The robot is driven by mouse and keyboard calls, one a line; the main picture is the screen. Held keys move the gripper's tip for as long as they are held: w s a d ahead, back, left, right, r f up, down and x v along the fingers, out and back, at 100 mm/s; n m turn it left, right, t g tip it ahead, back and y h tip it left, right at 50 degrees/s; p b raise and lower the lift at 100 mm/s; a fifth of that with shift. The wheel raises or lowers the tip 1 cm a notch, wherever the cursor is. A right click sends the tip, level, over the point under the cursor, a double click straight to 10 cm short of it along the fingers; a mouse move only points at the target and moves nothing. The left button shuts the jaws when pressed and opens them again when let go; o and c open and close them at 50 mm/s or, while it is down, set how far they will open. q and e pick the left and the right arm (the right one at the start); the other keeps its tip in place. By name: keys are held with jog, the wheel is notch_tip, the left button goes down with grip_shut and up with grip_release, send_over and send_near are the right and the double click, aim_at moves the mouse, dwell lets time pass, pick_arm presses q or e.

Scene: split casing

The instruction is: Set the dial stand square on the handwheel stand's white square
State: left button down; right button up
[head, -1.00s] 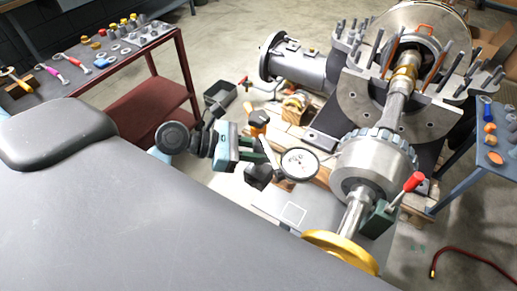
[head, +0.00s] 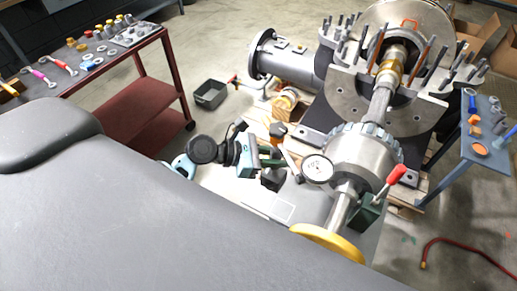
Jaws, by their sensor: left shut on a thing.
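The dial stand has a round white dial (head: 317,168) and a dark block-like base (head: 273,180). My left gripper (head: 268,158) is shut on the stand, and its jaws partly hide it. The white square (head: 283,210) is an outline on the grey plate of the handwheel stand (head: 250,192), behind the yellow handwheel (head: 327,243). The base shows just above and slightly left of the square in the picture, not over it. I cannot tell how high it is above the plate. My right gripper is not in view.
The large shaft and chuck (head: 360,160) stand close right of the dial. A red-knobbed lever (head: 396,175) sticks up beside the shaft. A red cart (head: 135,105) with tools is at the left, and a blue side table (head: 480,150) at the right.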

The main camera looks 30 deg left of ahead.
aim_at(286, 172)
pick_arm(q)
jog(key=w+d+f, duration=0.2)
jog(key=d+f, duration=0.1)
jog(key=f, duration=0.2)
jog(key=shift+w+d+f, duration=0.2)
jog(key=shift+d+f, duration=0.15)
jog(key=shift+f, duration=0.05)
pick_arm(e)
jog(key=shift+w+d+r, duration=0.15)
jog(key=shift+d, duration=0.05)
